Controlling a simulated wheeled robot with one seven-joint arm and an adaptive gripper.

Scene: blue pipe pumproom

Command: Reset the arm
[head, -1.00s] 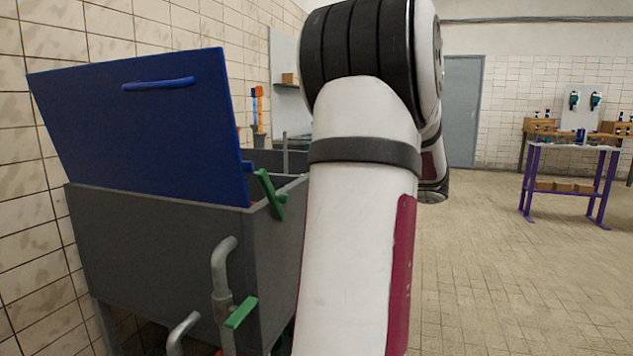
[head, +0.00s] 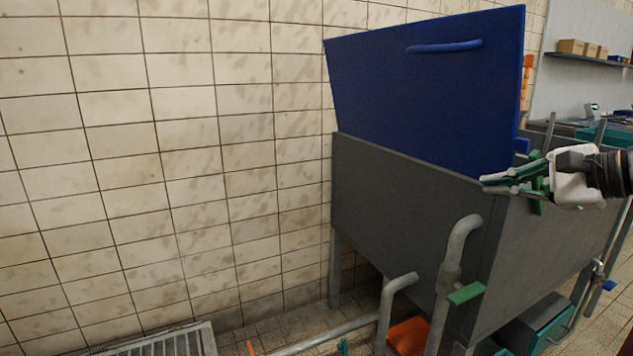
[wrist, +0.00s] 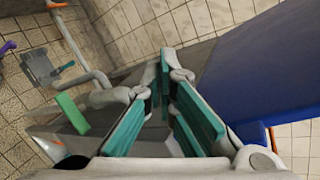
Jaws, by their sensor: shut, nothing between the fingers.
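My gripper (head: 488,184) is at the right of the head view, in front of the upper front edge of a grey tank (head: 415,190). Its fingers point left and are shut with nothing between them. In the wrist view the green-padded fingers of my gripper (wrist: 164,72) come together near the middle. Part of my arm runs off the right edge of the head view.
A blue lid (head: 430,90) stands raised on the tank. Grey pipes with a green lever (head: 465,293) stick out from the tank's front. A tiled wall (head: 170,150) fills the left. A floor grate (head: 165,343) lies at lower left. A shelf with boxes (head: 583,48) hangs at upper right.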

